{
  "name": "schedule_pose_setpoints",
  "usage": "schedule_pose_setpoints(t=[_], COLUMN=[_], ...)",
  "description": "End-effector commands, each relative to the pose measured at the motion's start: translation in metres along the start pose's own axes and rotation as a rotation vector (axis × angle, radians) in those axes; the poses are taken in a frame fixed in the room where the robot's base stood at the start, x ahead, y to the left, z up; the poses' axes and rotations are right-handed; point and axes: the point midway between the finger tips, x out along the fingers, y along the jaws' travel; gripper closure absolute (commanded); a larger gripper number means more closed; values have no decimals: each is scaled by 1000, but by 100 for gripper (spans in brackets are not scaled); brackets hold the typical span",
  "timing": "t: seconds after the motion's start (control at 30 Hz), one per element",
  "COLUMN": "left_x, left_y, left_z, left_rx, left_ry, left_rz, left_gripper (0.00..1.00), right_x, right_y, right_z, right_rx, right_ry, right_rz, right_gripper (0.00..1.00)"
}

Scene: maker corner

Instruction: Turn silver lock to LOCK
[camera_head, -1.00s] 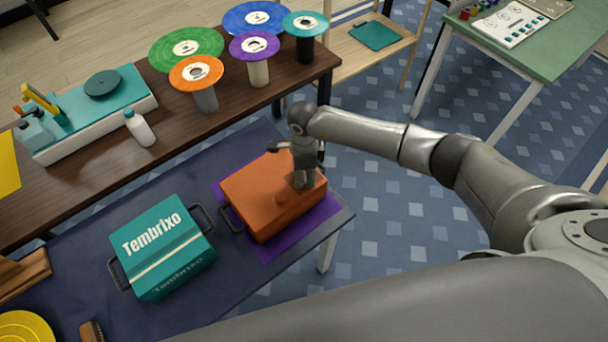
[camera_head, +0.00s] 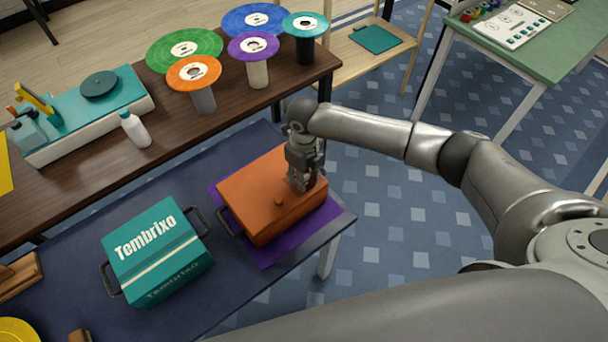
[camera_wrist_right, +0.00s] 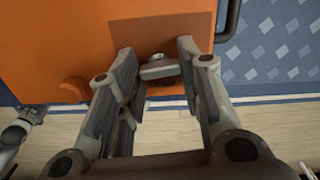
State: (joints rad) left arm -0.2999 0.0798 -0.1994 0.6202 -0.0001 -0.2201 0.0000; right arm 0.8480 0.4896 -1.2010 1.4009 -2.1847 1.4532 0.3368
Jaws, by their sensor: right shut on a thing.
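The orange box (camera_head: 252,213) sits on a purple mat (camera_head: 269,251) on the dark blue table. My right gripper (camera_head: 303,184) points down at the right part of its top. In the right wrist view, the silver lock (camera_wrist_right: 158,71) shows as a small grey bar at the orange top, between the fingertips of my right gripper (camera_wrist_right: 160,76). The fingers are shut on it. No LOCK marking is readable, so I cannot tell which way the lock is set. A small orange knob (camera_head: 278,201) stands on the box beside the gripper.
A teal Tembrixo box (camera_head: 178,262) with dark handles stands left of the orange box. Behind, a brown table (camera_head: 166,164) holds several coloured discs on stands, a white bottle (camera_head: 135,129) and a teal-topped device. Blue carpet lies open to the right.

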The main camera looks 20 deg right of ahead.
Motion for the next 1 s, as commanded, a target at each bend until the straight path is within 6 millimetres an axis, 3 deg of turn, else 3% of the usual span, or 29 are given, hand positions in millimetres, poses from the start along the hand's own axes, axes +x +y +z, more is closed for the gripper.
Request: schedule_pose_setpoints(t=[0.3,0.83,0.87,1.0], left_x=[3,4,4,4], left_y=[0,0,0,0], left_z=[0,0,0,0], left_rx=[0,1,1,1], left_ry=[0,0,0,0], left_rz=[0,0,0,0], left_gripper=[60,60,60,60], right_x=[0,-1,-1,0], right_y=[0,-1,-1,-1], right_z=[1,1,1,0], right_rx=[116,138,138,137], right_ry=[-2,-2,-2,-2], right_rz=[0,0,0,0], right_gripper=[90,90,64,46])
